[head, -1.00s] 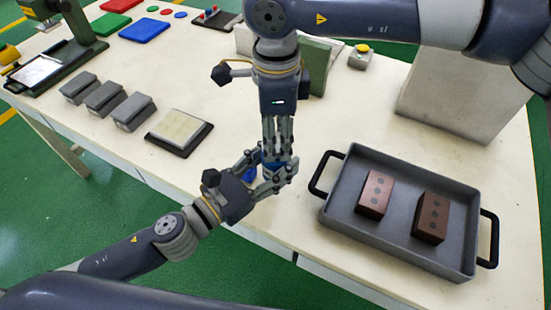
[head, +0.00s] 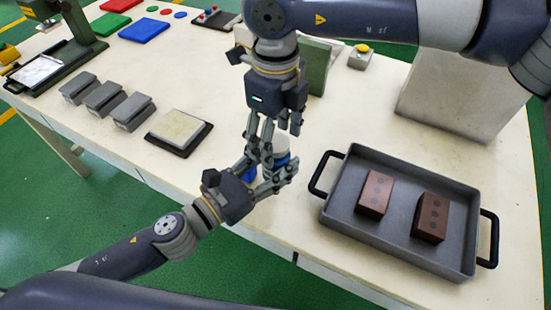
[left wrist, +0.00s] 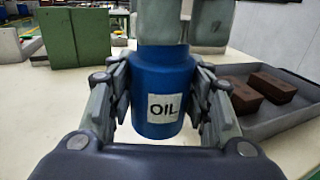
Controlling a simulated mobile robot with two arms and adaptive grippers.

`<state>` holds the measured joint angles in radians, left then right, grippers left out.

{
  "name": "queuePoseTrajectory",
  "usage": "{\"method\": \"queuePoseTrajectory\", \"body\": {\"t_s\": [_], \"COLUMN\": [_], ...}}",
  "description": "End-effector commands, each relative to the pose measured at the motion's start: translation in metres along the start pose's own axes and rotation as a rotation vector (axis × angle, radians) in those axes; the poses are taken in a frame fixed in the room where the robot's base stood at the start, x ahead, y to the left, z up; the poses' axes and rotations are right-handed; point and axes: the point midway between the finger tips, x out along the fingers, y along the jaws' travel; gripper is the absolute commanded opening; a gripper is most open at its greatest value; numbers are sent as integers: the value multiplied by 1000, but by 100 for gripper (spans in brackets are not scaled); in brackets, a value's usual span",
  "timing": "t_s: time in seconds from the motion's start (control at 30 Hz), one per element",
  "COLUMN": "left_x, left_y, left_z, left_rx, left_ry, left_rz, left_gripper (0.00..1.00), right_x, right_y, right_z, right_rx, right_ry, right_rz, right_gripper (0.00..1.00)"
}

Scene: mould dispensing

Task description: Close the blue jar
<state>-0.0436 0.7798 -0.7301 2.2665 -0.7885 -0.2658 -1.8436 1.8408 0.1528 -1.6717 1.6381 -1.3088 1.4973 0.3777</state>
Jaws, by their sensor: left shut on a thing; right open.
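The blue jar (left wrist: 165,82), with a white OIL label facing the camera, stands upright in the left wrist view.
A grey tray (head: 337,213) with two brown bricks stands to the right. A square plate (head: 180,133) and several grey blocks (head: 104,98) lie to the left. A green block (head: 317,82) and a large pale block (head: 445,100) stand behind.

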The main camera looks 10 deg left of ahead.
Motion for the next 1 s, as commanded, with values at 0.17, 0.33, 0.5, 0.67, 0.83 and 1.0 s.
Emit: {"method": "queuePoseTrajectory", "body": {"t_s": [0.17, 0.33, 0.5, 0.67, 0.83, 1.0], "left_x": [0, 0, 0, 0, 0, 0], "left_y": [0, 0, 0, 0, 0, 0], "left_z": [1, 1, 1, 1, 1, 1], "left_rx": [1, 1, 1, 1, 1, 1], "left_ry": [-2, -2, -2, -2, -2, -2], "left_rz": [0, 0, 0, 0, 0, 0], "left_gripper": [0, 0, 0, 0, 0, 0], "right_x": [-12, -45, -81, -106, -119, -120], "right_y": [-1, -1, 0, -1, 0, 0], "right_z": [0, 1, 1, 1, 0, 0], "right_rx": [1, 1, 1, 1, 1, 0], "right_ry": [-1, -4, -2, -2, 0, 0], "right_rz": [-2, -3, -2, -1, 0, 0], "right_gripper": [64, 64, 64, 64, 64, 64]}}
